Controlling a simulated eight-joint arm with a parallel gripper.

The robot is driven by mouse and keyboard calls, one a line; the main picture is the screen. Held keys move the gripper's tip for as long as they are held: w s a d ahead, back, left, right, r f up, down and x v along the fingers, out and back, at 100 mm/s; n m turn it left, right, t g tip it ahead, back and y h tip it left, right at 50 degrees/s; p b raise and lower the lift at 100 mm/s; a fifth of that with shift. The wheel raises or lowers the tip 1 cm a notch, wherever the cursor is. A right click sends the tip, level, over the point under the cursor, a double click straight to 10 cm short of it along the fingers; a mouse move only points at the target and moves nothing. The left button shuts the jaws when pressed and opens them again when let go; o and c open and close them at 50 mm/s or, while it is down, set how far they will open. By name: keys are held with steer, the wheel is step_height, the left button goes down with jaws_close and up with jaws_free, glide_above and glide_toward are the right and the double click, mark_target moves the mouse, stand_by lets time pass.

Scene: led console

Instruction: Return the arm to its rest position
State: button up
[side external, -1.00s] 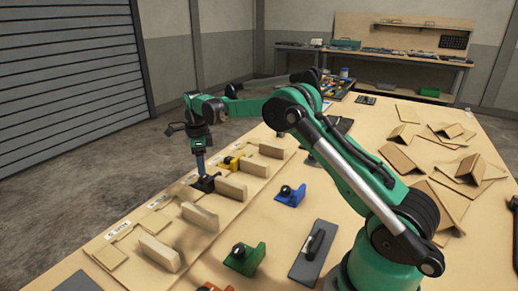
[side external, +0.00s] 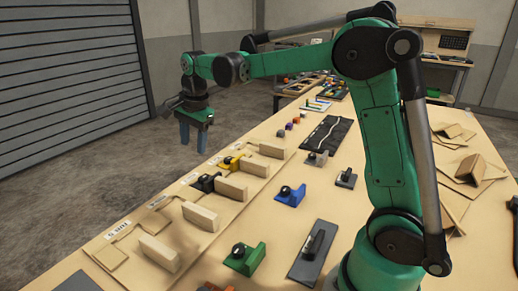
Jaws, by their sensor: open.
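My gripper (side external: 193,137) hangs in the air at the left, above and beyond the left edge of the table (side external: 185,268). Its two blue-grey fingers point down, stand apart and hold nothing. My arm is raised, its upper part upright and its forearm reaching left nearly level. A black piece with a knob (side external: 205,182) stands by a wooden block in the row along the table's left side, below my gripper and apart from it. A yellow piece (side external: 230,163) stands just behind it in the same row.
A blue piece (side external: 291,196), a green piece (side external: 245,258) and a dark plate with a handle (side external: 312,252) stand in the middle of the table. Wooden blocks (side external: 200,216) line the left side. Folded cardboard pieces (side external: 472,170) lie at the right. A workbench (side external: 440,60) stands behind.

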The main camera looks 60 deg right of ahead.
steer(key=s+a+f+n+t, duration=0.1)
steer(key=s+a+n+t, duration=0.1)
steer(key=s+n, duration=0.5)
steer(key=s+a+n+t, duration=0.2)
steer(key=s+a+n, duration=0.3)
steer(key=n, duration=0.5)
steer(key=s, duration=0.2)
steer(key=shift+s+a+f+n, duration=0.3)
steer(key=shift+f, duration=0.1)
